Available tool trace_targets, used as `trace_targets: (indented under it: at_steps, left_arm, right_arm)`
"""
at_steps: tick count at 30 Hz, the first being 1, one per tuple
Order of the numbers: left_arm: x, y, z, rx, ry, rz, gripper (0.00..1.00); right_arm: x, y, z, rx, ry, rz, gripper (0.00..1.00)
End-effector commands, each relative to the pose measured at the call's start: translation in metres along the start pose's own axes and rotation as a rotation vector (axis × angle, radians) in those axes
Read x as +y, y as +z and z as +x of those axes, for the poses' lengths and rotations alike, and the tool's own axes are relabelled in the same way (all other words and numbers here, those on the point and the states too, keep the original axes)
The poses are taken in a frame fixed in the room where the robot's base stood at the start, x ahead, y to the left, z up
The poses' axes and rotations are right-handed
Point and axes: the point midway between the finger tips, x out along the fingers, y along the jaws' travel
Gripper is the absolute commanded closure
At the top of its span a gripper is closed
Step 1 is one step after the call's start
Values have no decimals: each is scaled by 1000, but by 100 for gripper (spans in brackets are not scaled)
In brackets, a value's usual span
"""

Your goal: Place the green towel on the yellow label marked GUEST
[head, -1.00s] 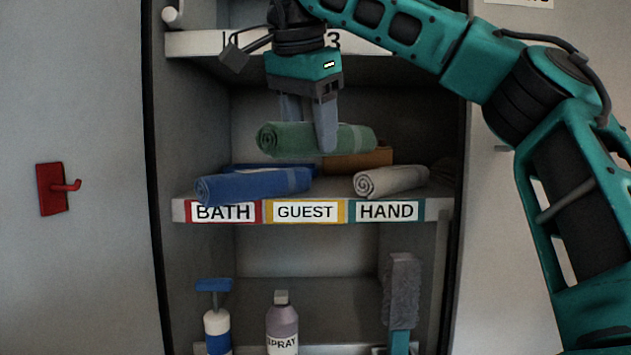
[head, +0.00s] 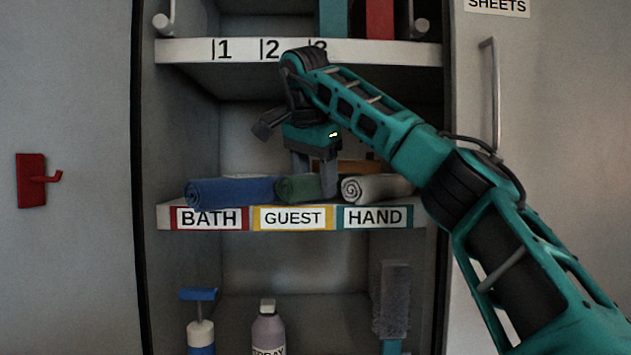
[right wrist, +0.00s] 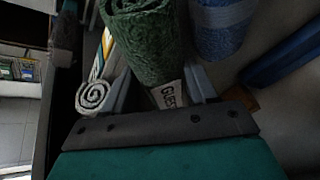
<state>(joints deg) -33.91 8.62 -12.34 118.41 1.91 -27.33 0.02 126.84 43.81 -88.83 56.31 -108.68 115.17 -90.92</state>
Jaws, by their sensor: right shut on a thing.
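The rolled green towel (head: 297,188) is on the shelf behind the yellow GUEST label (head: 292,218), between the blue and white towels. Its rolled end faces forward. My right gripper (head: 316,188) is shut on the green towel from above. In the right wrist view the green towel (right wrist: 142,42) lies between the two fingers, and a white tag with GUEST lettering (right wrist: 170,95) shows below it. Whether the towel bears on the shelf is hard to tell. My left gripper is not in view.
A rolled blue towel (head: 228,192) lies left, behind BATH (head: 208,218). A rolled white towel (head: 372,188) lies right, behind HAND (head: 372,217). A brown box (head: 358,167) is behind. The upper shelf (head: 190,50) is above the gripper. A spray bottle (head: 268,328) stands below.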

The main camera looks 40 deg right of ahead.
Motion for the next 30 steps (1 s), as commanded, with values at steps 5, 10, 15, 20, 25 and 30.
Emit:
trace_targets:
  at_steps: [5, 10, 15, 20, 25, 30]
  left_arm:
    - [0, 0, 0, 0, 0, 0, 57]
    - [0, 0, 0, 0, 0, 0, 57]
    - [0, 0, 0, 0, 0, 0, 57]
    - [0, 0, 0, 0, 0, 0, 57]
    - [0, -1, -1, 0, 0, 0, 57]
    - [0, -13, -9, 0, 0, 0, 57]
  right_arm:
    - [0, 0, -1, 1, -1, 0, 75]
    - [0, 1, 1, 1, -1, 0, 38]
    - [0, 1, 1, 1, -1, 0, 22]
    - [1, 1, 2, 1, 0, 0, 17]
    - [0, 0, -1, 1, 0, 1, 17]
    - [-1, -2, -28, 3, -4, 1, 17]
